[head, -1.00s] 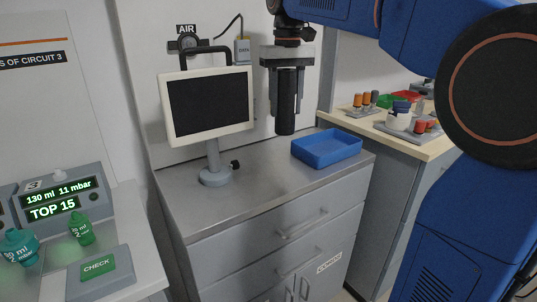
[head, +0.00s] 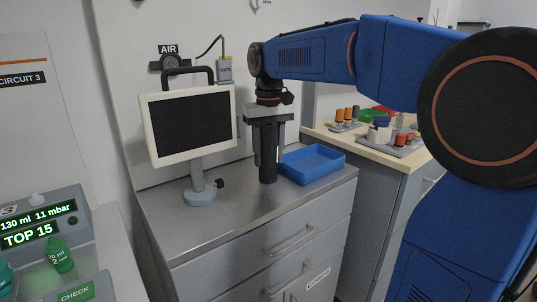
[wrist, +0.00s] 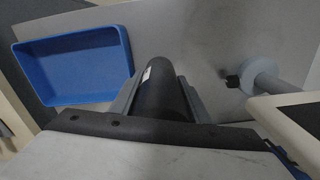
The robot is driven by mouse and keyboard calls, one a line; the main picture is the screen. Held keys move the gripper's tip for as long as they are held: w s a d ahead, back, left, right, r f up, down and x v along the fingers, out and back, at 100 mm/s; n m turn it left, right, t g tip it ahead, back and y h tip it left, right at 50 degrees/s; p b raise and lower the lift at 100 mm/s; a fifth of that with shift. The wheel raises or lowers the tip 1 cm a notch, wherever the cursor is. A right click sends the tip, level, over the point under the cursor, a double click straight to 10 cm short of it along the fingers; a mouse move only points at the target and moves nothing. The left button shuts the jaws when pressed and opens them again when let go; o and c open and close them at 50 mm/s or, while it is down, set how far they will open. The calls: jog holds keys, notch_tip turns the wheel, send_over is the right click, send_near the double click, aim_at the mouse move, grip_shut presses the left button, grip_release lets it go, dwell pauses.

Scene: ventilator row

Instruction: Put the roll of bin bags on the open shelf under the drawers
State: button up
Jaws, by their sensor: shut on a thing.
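The roll of bin bags is a black cylinder (head: 268,172), held upright in my gripper (head: 266,150). Its lower end is at or just above the steel worktop of the drawer unit (head: 232,205); I cannot tell if it touches. In the wrist view the roll (wrist: 163,88) sits between the two grey fingers of my gripper (wrist: 160,95), with a small white mark on it. Grey drawers (head: 290,238) with bar handles are under the worktop. A labelled front (head: 318,279) is below them, cut off by the frame edge. I see no open shelf in these views.
A blue tray (head: 312,164) stands right of the roll, close to it. A monitor on a stand (head: 190,125) is to the left. A wooden-topped counter (head: 390,155) with small parts is at right. The front of the worktop is clear.

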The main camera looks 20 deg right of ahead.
jog(key=o, duration=1.2)
jog(key=shift+f, duration=0.1)
notch_tip(320, 180, up, 12)
jog(key=shift+f, duration=0.2)
jog(key=shift+r, duration=0.35)
jog(key=shift+s, duration=0.1)
